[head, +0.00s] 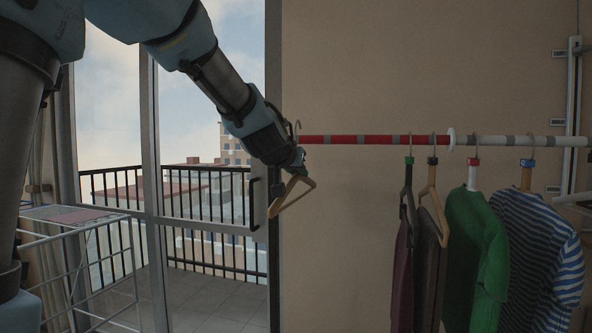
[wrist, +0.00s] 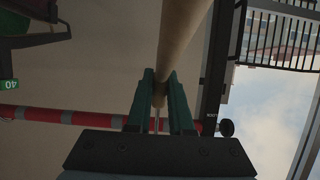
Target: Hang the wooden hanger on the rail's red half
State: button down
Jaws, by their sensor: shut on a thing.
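The wooden hanger (head: 309,183) is in my gripper (head: 296,162), tilted, with its triangular frame below the fingers. Its metal hook (head: 298,126) rises above the gripper by the left end of the rail's red half (head: 345,140). I cannot tell whether the hook is over the rail or in front of it. In the wrist view my gripper (wrist: 162,78) is shut on the wooden hanger (wrist: 181,38), with green fingers on either side. The red half (wrist: 85,119) passes behind the fingers there and is partly hidden by them.
A white disc (head: 451,140) separates the red half from the white half (head: 550,141). Hung clothes, including a green shirt (head: 475,250) and a striped shirt (head: 540,245), fill the right side. The red half's left stretch is clear. A drying rack (head: 75,255) stands at the left.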

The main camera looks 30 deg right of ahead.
aim_at(290, 182)
jog(key=shift+w+d+r+p, duration=0.1)
jog(key=shift+w+d+p, duration=1.45)
jog(key=shift+w+d, duration=0.8)
jog(key=shift+w+f+b, duration=0.1)
jog(key=shift+f+b, duration=1.25)
jog(key=shift+f, duration=0.05)
jog(key=shift+a, duration=0.1)
jog(key=c, duration=0.7)
grip_release()
jog(key=shift+c, duration=0.2)
jog(key=shift+s+a+b, duration=1.3)
jog(key=shift+s+a, duration=0.6)
jog(key=shift+s, duration=0.15)
jog(key=shift+s+a+b, duration=1.25)
jog(key=shift+s+a, duration=0.6)
jog(key=shift+s, duration=0.15)
